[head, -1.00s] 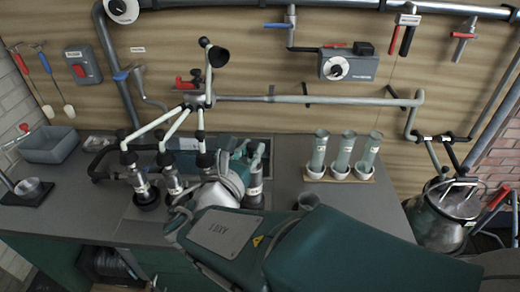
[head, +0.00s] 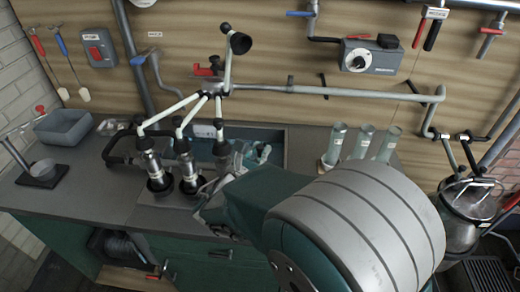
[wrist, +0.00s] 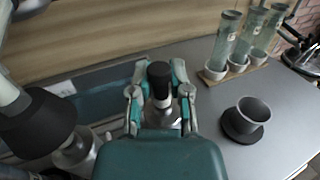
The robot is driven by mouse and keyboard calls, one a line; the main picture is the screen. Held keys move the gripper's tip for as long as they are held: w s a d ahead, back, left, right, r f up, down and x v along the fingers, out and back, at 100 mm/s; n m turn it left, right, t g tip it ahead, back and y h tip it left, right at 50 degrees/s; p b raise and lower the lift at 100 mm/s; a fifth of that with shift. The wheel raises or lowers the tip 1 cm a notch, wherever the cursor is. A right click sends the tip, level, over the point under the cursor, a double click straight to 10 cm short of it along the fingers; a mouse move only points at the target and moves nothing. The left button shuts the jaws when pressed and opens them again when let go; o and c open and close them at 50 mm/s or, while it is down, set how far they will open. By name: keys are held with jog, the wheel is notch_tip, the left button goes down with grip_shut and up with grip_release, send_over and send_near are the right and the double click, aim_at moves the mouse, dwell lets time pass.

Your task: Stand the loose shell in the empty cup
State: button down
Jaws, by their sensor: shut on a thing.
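My gripper (wrist: 160,92) is shut on the loose shell (wrist: 160,116), a metal sleeve with a black rubber top (wrist: 159,72) standing up between the fingers. In the head view my gripper (head: 244,160) is over the counter by the dark trough, mostly behind my own arm. Two other shells (head: 148,163) (head: 184,163) stand in black cups on the counter to its left, under the white tubes. A dark grey tapered cup (wrist: 254,110) stands on a round black base at right in the wrist view. I cannot tell whether it is the empty cup; the held shell's lower end is hidden.
Several white tubes and a black-ended arm (head: 237,43) hang over the counter. Three clear tubes stand in white cups on a wooden board (wrist: 238,70) at right. A grey basin (head: 66,126) is far left. The counter around the grey cup is clear.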

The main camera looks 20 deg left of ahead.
jog(key=c, duration=0.9)
grip_release()
jog(key=shift+d, duration=0.15)
jog(key=o, duration=0.3)
jog(key=shift+d, duration=0.15)
jog(key=shift+d+r, duration=0.1)
jog(key=shift+d, duration=0.1)
jog(key=shift+s+a, duration=0.3)
jog(key=s, duration=1.2)
jog(key=w+d+r+m+g+h, duration=0.1)
jog(key=w+d+m+g+h, duration=0.15)
jog(key=d+m+g, duration=0.75)
jog(key=w+d+r+m+g+h, duration=0.15)
jog(key=d+m+h, duration=0.35)
jog(key=d, duration=1.1)
jog(key=s+d+m+y, duration=0.3)
jog(key=m, duration=0.3)
jog(key=s+d+r+m+y, duration=0.1)
jog(key=s+d+m+y, duration=0.1)
jog(key=m, duration=0.5)
jog(key=s+d+r+m+g+y, duration=0.1)
jog(key=s+d+m+y, duration=0.2)
jog(key=m, duration=0.4)
jog(key=shift+s+d+y, duration=0.2)
jog(key=shift+s+d, duration=0.15)
jog(key=shift+d, duration=0.25)
jog(key=shift+s+d+y, duration=0.15)
jog(key=shift+s+d, duration=0.15)
jog(key=shift+d, duration=0.25)
